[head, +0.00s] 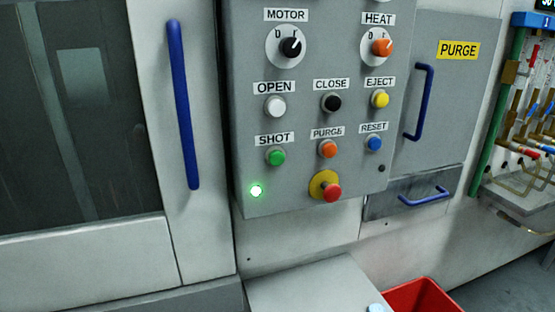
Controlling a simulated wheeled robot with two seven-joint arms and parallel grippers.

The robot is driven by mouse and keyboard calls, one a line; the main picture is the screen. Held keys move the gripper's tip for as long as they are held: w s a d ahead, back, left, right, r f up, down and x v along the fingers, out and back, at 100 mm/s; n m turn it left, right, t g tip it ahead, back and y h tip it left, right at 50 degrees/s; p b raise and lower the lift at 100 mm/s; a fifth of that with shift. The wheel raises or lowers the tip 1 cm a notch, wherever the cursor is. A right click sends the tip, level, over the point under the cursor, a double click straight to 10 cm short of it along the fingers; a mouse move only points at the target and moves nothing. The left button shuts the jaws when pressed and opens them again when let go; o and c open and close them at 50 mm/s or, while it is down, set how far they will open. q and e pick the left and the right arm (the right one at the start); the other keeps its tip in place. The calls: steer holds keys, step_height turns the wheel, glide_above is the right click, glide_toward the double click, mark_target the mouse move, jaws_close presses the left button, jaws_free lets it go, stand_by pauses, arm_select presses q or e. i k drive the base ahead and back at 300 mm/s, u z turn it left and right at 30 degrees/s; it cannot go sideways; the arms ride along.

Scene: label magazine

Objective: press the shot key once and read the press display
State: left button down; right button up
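The shot key is a round green button (275,157) under the label SHOT, on the grey control panel (300,205) in the middle of the head view. Nothing covers it. A small lamp (256,191) below it glows green. No press display can be made out for certain; a small dark piece with light green marks (546,4) is cut off at the top right corner. Neither of my grippers is in view.
Near the shot key are the orange PURGE button (328,149), blue RESET button (375,144) and red emergency knob (332,192). A blue door handle (183,105) stands at the left. A grey ledge (310,285) and red bin (425,296) are below.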

mark_target(276, 158)
steer(key=k, duration=0.5)
steer(key=z, duration=1.6)
steer(key=i, duration=1.4)
steer(key=u, duration=2.35)
